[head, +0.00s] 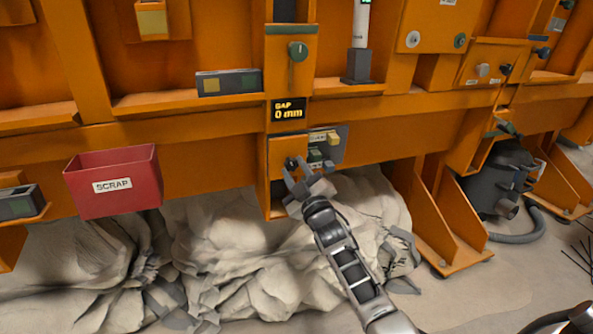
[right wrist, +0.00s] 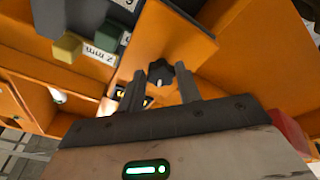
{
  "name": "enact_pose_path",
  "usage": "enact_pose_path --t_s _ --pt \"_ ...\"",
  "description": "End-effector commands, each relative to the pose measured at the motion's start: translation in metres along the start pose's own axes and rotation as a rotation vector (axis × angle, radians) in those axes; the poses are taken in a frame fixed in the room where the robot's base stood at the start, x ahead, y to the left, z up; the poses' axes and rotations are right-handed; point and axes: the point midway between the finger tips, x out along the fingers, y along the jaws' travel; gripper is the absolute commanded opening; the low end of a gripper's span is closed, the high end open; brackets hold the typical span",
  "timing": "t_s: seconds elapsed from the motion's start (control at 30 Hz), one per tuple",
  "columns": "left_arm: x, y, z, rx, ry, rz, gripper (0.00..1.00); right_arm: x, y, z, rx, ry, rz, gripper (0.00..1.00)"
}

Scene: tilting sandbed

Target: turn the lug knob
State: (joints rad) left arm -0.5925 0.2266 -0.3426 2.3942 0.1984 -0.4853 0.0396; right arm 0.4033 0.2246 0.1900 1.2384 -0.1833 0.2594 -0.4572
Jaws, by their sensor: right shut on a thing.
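The lug knob (right wrist: 159,72) is a small dark lobed knob on an orange panel. It shows between the two finger tips of my right gripper (right wrist: 161,80) in the right wrist view, and the gripper is shut on it. In the head view my right gripper (head: 300,177) reaches up from the lower right to the orange column's lower face. There the knob (head: 291,162) is mostly hidden by the fingers. Its pointing direction cannot be made out. My left gripper is not in view.
A grey control block (head: 334,146) with a pale yellow and a green button sits just right of the knob. A display (head: 289,110) above reads "GAP 0 mm". A red SCRAP bin (head: 115,183) hangs at left. Pale rocks (head: 235,250) lie below; a dark canister (head: 497,180) stands right.

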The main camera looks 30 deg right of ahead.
Motion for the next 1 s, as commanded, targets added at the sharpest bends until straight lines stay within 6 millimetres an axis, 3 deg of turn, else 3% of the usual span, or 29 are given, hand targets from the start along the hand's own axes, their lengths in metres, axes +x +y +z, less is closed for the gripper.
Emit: enact_pose_path --t_s 0.4,0.97,1.0 --pt "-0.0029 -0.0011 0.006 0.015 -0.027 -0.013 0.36 -0.0004 -0.0018 0.0 0.201 -0.018 0.034 0.11" --pt "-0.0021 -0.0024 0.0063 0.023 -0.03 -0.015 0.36 -0.0006 -0.0023 0.0001 0.231 -0.02 0.04 0.11" --pt "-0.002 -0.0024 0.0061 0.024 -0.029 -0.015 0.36 -0.0006 -0.0023 0.0001 0.231 -0.02 0.04 0.37"
